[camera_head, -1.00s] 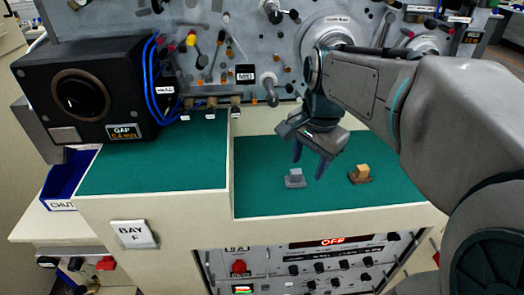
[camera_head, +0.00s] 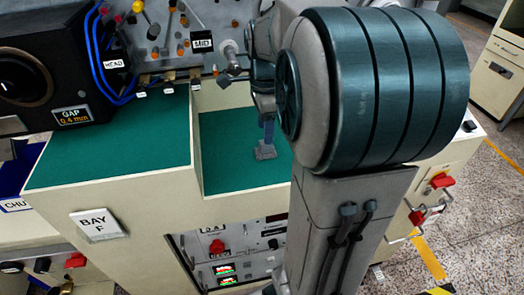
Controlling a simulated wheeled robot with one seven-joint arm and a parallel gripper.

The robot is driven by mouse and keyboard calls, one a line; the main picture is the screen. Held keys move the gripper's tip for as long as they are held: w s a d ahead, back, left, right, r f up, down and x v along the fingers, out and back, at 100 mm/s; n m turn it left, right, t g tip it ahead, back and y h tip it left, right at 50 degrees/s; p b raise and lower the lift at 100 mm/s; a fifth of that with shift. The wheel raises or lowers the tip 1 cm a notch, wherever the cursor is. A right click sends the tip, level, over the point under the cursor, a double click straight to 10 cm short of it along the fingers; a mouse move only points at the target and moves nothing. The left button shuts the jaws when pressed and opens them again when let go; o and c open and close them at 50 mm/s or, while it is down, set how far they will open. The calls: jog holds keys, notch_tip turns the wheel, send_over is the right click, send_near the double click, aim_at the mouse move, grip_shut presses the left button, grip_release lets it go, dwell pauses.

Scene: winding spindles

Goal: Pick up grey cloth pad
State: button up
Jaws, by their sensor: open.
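The grey cloth pad (camera_head: 265,153) lies on the lower green surface (camera_head: 228,173), just left of my arm. My gripper (camera_head: 268,135) points down directly over the pad, with its blue finger tips at or very near the pad's top. The gripper is open. I see it nearly edge-on, so I cannot tell whether the fingers straddle or touch the pad. My own arm covers the right part of the lower surface.
A raised green ledge (camera_head: 120,150) with a cream side wall stands left of the pad. A black box marked GAP (camera_head: 45,65) sits on it at the back. A grey panel with knobs and blue cables (camera_head: 98,55) rises behind.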

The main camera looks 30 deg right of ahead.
jog(key=shift+w+d+f, duration=0.1)
jog(key=shift+f, duration=1.35)
jog(key=shift+w+d+f, duration=0.1)
jog(key=shift+f, duration=1.35)
jog(key=c, duration=0.8)
jog(key=shift+r, duration=0.1)
jog(key=shift+r, duration=0.65)
notch_tip(320, 180, up, 3)
jog(key=shift+f, duration=0.1)
jog(key=s+d+r, duration=0.4)
jog(key=s+d, duration=0.1)
jog(key=s+d+r, duration=0.2)
jog(key=s+d, duration=0.1)
jog(key=shift+s+r, duration=0.25)
jog(key=shift+r, duration=0.15)
